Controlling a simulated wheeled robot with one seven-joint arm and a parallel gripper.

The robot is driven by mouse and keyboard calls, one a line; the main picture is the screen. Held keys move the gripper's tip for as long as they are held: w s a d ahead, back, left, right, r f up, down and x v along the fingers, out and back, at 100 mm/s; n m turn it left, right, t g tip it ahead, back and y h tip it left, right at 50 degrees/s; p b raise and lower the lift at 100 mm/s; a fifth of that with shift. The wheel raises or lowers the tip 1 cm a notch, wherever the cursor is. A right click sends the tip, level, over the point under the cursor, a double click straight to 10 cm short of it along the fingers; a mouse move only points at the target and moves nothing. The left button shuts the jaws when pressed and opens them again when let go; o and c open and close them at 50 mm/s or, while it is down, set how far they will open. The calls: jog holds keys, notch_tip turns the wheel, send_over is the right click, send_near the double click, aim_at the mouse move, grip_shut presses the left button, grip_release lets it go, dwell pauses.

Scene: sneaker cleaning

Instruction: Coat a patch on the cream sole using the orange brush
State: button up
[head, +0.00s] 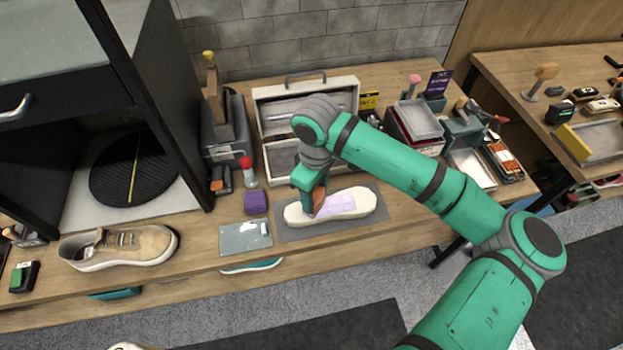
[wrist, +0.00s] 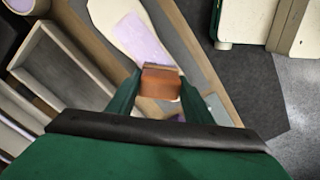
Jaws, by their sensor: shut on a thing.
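The cream sole (head: 369,200) lies on a dark grey mat (head: 292,233) on the workbench. A pale lilac patch (head: 338,202) covers its middle. In the wrist view the sole (wrist: 108,14) and the lilac patch (wrist: 143,42) show just beyond my gripper. My gripper (head: 312,196) points down over the left part of the sole. It is shut on the orange brush (wrist: 160,82), whose orange-brown block shows between the fingers. The brush (head: 318,198) is at the left end of the patch. Its underside is hidden, so I cannot tell whether it touches the sole.
A tan sneaker (head: 120,245) stands at the bench's left. A glass plate (head: 245,238), a purple block (head: 256,203) and a red-capped bottle (head: 248,172) are left of the mat. An open cream toolbox (head: 345,92) stands behind. Bare bench lies right of the mat.

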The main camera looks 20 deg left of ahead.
jog(key=shift+s+a+r, duration=0.15)
jog(key=shift+r, duration=0.05)
notch_tip(320, 180, up, 2)
jog(key=shift+r, duration=3)
